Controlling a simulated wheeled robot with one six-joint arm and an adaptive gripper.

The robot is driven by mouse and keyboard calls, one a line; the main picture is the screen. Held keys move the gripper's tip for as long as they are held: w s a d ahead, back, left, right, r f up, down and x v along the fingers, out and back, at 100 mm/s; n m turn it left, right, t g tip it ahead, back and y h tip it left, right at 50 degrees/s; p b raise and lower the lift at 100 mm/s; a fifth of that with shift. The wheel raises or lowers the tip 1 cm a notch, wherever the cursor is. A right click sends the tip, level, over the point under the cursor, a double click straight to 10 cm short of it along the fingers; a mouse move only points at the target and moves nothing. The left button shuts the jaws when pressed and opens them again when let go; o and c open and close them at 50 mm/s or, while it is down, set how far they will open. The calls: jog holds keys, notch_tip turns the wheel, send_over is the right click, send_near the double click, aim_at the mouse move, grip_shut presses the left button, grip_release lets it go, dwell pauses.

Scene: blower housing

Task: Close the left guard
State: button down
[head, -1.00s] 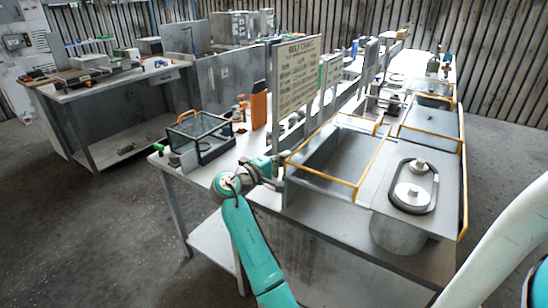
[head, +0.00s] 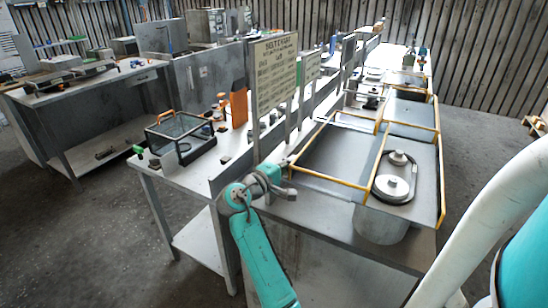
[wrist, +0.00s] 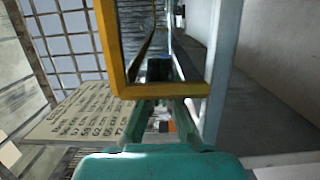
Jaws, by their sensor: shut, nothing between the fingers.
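The left guard (head: 328,177), a yellow-edged frame, is on the near left part of the grey housing, beside the belt chart sign. I cannot tell whether it lies fully flat. My gripper (head: 290,190) is shut and empty, low beside the guard's near left corner. A small gap or contact between them cannot be judged. In the wrist view, a yellow bar (wrist: 160,91) crosses close in front of my gripper (wrist: 160,72), and the fingers appear behind or below it. The tips are partly hidden.
The belt chart sign (head: 276,72) stands upright just left of the guard. Two pulleys with a belt (head: 393,187) sit to its right. A clear-sided box (head: 180,135) stands on the bench at left. Open floor (head: 110,235) lies in front and left.

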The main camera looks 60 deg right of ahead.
aim_at(323, 183)
jog(key=s+d, duration=0.1)
jog(key=s, duration=1.6)
jog(key=shift+s+d, duration=0.15)
jog(key=shift+s, duration=0.15)
jog(key=w+a, duration=0.4)
jog(key=a, duration=0.1)
jog(key=w+a, duration=0.2)
jog(key=a, duration=0.1)
jog(key=shift+a, duration=0.2)
jog(key=shift+w+a, duration=0.15)
jog(key=shift+a, duration=0.75)
